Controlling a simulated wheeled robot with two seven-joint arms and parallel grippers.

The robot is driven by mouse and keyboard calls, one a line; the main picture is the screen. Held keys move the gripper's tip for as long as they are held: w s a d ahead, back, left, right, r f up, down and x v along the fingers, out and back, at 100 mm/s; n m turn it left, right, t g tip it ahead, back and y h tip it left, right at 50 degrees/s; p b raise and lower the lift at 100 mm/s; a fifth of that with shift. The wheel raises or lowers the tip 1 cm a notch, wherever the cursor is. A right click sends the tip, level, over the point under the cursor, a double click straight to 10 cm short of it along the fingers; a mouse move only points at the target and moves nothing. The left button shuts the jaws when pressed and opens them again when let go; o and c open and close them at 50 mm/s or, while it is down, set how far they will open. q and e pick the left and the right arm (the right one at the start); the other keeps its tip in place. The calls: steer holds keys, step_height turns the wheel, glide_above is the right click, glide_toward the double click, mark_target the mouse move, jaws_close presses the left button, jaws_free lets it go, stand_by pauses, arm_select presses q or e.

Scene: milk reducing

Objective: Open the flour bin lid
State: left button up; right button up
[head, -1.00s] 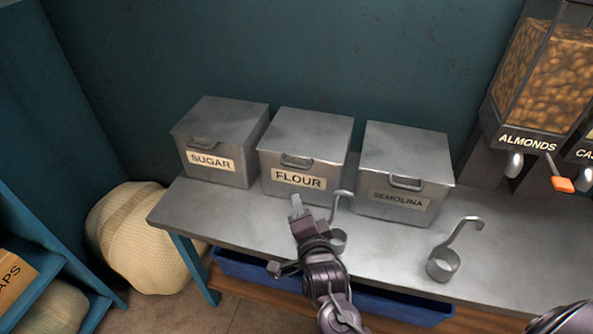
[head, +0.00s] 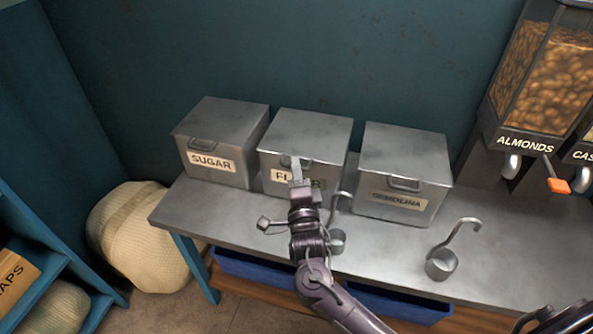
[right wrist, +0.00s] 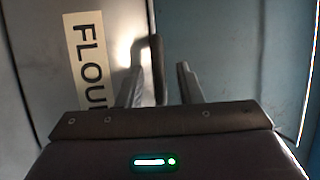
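The flour bin (head: 270,190) is a grey metal box in the middle of three on the counter, and its lid (head: 312,130) lies shut on top. Its label is partly hidden behind my right gripper (head: 296,168), which is at the bin's front, by the handle. In the right wrist view, the FLOUR label (right wrist: 88,60) shows at left. The dark handle (right wrist: 157,68) stands between the two spread fingers of the right gripper (right wrist: 160,85), with a clear gap to the right finger. Whether the left finger touches it, I cannot tell.
The sugar bin (head: 225,135) stands left, the semolina bin (head: 405,155) right. One hooked scoop (head: 338,240) is close beside my right arm; another (head: 442,264) stands further right on the counter (head: 390,250). An almond dispenser (head: 540,85) is at far right.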

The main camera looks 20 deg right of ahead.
jaws_close()
steer(key=shift+r, duration=0.1)
stand_by(0.3)
